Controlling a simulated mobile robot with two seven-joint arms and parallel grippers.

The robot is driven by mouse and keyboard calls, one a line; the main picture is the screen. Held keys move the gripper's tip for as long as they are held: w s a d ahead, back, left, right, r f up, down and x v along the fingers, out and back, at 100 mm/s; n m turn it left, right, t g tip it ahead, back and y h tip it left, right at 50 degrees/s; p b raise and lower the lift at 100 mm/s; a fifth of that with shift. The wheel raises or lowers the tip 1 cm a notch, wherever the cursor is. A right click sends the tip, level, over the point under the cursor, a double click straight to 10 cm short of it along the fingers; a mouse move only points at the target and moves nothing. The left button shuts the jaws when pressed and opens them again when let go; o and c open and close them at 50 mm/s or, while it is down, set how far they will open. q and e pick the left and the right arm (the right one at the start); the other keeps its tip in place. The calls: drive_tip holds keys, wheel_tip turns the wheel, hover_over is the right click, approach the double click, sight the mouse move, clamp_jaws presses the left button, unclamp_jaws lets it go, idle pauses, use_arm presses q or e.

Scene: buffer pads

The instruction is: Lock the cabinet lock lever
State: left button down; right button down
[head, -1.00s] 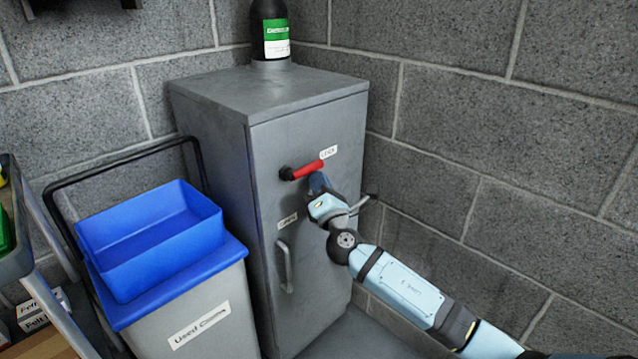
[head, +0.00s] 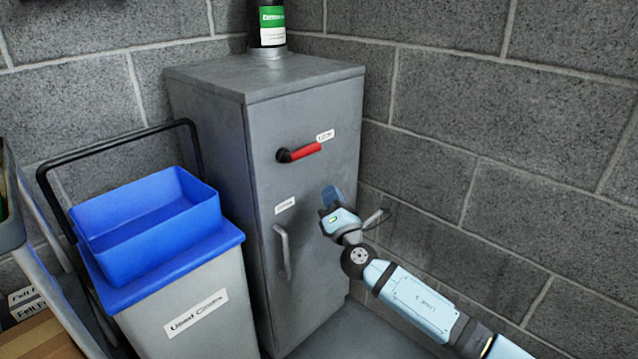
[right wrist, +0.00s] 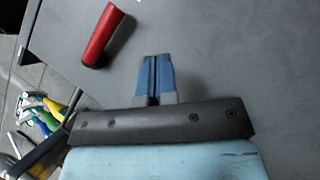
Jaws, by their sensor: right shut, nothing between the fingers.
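The grey cabinet (head: 305,185) stands in the corner with its door closed. Its lock lever has a red handle (head: 305,152) on a black pivot at the left and points right, tilted slightly up toward a small white label (head: 325,135). The red handle also shows at the upper left of the right wrist view (right wrist: 101,36). My right gripper (head: 333,195) is in front of the door, below and right of the lever and apart from it. Its blue fingers (right wrist: 155,78) are together with nothing between them. My left gripper is not in view.
A second label (head: 285,205) and a vertical door handle (head: 282,252) sit lower on the door. A bottle (head: 267,22) stands on the cabinet. A bin with a blue tub (head: 150,262) stands close at left. A block wall is at right.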

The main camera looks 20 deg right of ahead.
drive_tip(key=s+f, duration=0.1)
drive_tip(key=s+d+f, duration=0.1)
drive_tip(key=s, duration=0.1)
drive_tip(key=s+f, duration=0.1)
drive_tip(key=shift+s+d, duration=0.15)
drive_tip(key=shift+d, duration=0.1)
drive_tip(key=shift+f, duration=0.1)
